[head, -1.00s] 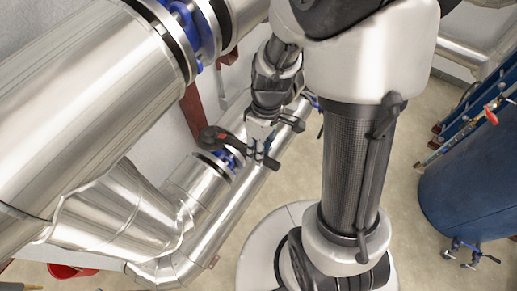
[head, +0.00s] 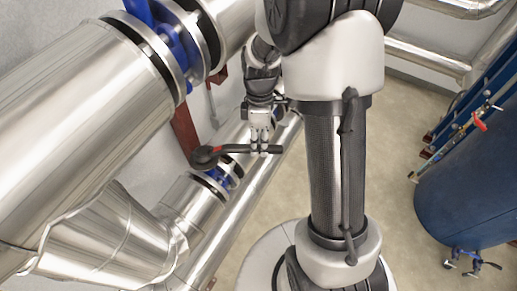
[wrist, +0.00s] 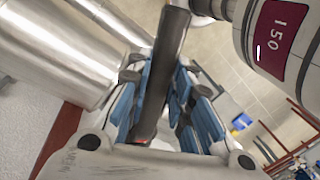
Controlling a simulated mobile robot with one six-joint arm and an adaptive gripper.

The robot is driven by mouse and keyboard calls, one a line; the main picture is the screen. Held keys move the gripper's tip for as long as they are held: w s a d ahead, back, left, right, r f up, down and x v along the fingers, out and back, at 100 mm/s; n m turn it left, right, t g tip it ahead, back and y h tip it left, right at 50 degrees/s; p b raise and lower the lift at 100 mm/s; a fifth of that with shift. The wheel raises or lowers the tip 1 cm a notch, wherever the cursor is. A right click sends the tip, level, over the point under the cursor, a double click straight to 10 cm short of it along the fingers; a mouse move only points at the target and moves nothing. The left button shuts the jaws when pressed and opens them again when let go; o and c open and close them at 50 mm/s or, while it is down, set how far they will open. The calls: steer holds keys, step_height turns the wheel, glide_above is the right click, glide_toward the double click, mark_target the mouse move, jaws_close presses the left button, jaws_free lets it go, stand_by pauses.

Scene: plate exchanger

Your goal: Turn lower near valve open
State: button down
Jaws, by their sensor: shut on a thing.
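The lower valve shows in the head view as a blue body (head: 217,179) between dark flanges on the lower silver pipe. Its dark lever (head: 235,150) with a red mark near the hub runs to the right, almost level in the picture. My gripper (head: 261,147) is shut on the lever's outer part, and the lever's end sticks out past the fingers. In the wrist view, the blue-padded fingers (wrist: 165,98) of my gripper lie on both sides of the dark lever (wrist: 168,50). The lever's hub is hidden there.
A large silver pipe (head: 90,90) with a blue flanged valve (head: 172,40) lies above and left. A dark red post (head: 184,130) stands behind the lever. A blue tank (head: 470,190) stands at the right. Pale floor (head: 400,130) lies between.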

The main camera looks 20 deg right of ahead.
steer(key=shift+w+d+r, duration=0.1)
steer(key=shift+w, duration=0.3)
steer(key=c, duration=1.4)
jaws_free()
steer(key=shift+c, duration=0.2)
steer(key=shift+s, duration=0.1)
